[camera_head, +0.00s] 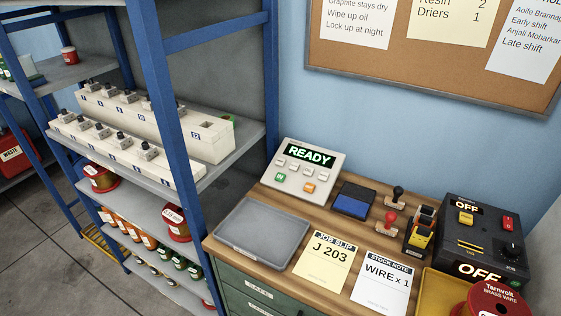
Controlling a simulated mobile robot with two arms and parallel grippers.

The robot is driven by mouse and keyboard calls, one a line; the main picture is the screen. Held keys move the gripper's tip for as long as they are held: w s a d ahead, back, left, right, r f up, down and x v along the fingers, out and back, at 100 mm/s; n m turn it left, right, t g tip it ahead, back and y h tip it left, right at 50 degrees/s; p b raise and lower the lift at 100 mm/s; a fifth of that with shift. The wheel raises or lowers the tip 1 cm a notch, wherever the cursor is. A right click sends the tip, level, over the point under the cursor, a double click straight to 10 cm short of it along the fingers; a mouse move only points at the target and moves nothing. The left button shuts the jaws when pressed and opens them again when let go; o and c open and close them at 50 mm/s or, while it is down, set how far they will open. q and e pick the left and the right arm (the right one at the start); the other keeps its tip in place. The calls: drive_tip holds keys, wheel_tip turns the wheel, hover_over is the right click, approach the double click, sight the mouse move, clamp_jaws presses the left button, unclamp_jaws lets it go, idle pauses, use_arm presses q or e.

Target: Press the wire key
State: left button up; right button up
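A pale grey key panel (294,184) stands at the back of the wooden bench, against the wall. Its dark display (309,155) reads READY in green. Below the display are several small light keys, a green key (280,177) and an orange key (309,187). The key labels are too small to read, so I cannot tell which one is the wire key. A white stock note (385,290) on the bench reads WIRE x 1. Neither of my grippers is in view.
A grey tray (262,252), a yellow job slip (327,275) reading J 203, a blue-black ink pad (353,202) and stamps (390,222) lie around the panel. Blue-framed shelving (172,130) rises left.

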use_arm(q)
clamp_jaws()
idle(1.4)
